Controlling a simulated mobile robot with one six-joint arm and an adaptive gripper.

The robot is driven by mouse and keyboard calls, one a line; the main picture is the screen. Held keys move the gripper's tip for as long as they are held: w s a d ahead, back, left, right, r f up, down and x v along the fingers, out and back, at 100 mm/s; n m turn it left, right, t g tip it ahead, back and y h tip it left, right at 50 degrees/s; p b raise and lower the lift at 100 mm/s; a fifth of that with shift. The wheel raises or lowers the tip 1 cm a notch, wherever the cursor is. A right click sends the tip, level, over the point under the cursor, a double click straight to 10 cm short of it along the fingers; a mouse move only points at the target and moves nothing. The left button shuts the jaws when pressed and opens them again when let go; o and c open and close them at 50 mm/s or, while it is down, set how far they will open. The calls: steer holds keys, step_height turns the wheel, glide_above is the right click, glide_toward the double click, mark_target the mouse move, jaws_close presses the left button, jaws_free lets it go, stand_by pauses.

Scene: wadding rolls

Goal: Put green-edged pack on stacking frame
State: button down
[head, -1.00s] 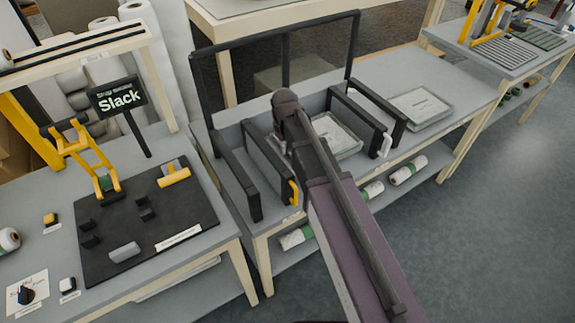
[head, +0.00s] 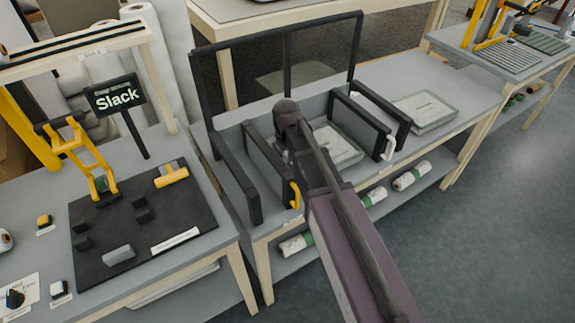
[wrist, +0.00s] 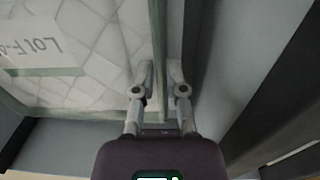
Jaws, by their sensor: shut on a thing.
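The green-edged pack (head: 345,152) is pale and quilted and lies flat between the dark middle rails of the stacking frame (head: 236,178). My arm covers its left part in the head view. In the wrist view the pack (wrist: 95,95) fills the left side, with its "LOT" label upside down. My gripper (wrist: 160,76) is shut on the pack's green edge strip, one finger on each side. In the head view my gripper is hidden behind my arm. I cannot tell whether the pack rests fully on the surface below.
Dark rails with a yellow handle (head: 294,195) and a white handle (head: 389,148) stand either side. Another pack (head: 425,110) lies on the table to the right. Rolls (head: 411,176) lie on the lower shelf. A black mat (head: 145,225) with fixtures is on the left table.

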steer(key=shift+f+b, duration=1.25)
steer(key=shift+f, duration=0.3)
steer(key=c, duration=0.7)
jaws_free()
steer(key=shift+r, duration=0.15)
step_height(320, 180, up, 12)
steer(key=p, duration=1.2)
steer(key=shift+a, duration=0.1)
steer(key=shift+s, duration=0.1)
